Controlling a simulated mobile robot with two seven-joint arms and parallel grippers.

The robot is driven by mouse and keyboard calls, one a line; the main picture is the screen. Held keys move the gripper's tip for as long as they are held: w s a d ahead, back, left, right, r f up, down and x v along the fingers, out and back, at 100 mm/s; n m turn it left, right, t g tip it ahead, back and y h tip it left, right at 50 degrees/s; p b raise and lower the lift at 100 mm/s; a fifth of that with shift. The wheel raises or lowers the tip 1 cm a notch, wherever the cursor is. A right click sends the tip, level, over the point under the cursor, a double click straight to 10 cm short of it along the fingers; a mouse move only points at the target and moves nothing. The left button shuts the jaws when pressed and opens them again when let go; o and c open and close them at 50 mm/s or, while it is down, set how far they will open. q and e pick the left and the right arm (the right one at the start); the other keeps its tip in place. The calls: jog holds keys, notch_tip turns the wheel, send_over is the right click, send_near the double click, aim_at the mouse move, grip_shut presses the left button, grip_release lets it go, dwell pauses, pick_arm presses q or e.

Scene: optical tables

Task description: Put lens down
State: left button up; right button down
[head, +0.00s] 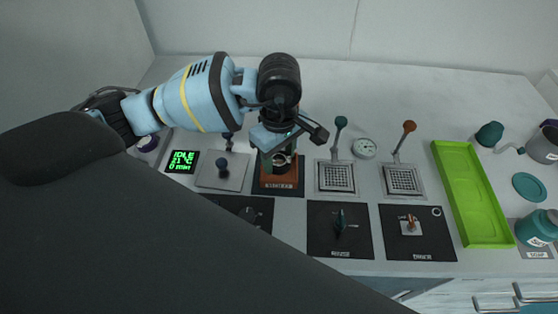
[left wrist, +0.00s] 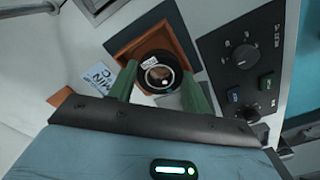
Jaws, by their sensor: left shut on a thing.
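The lens (left wrist: 158,73) is a dark round barrel with a glass face. In the left wrist view it sits between the two green fingers of my left gripper (left wrist: 160,82), which is shut on it. The lens is over or inside a square orange-brown holder (left wrist: 124,52); I cannot tell whether it touches the holder's floor. In the head view my left gripper (head: 280,152) points down over the same holder (head: 279,183), and the lens (head: 281,160) shows partly between the fingers. My right gripper is not in view.
A green digital display (head: 182,161) and a grey plate with a knob (head: 222,170) are left of the holder. Two square grates (head: 336,177) with levers stand right. A green tray (head: 470,195) lies further right. Black control panels (head: 340,230) line the front.

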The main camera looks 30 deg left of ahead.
aim_at(279, 157)
pick_arm(q)
jog(key=shift+w+a+f, duration=0.15)
jog(key=shift+w+f, duration=0.1)
jog(key=shift+w, duration=0.1)
jog(key=shift+f, duration=1.55)
jog(key=shift+f, duration=0.15)
jog(key=o, duration=0.8)
notch_tip(279, 157, up, 12)
jog(key=shift+r, duration=0.2)
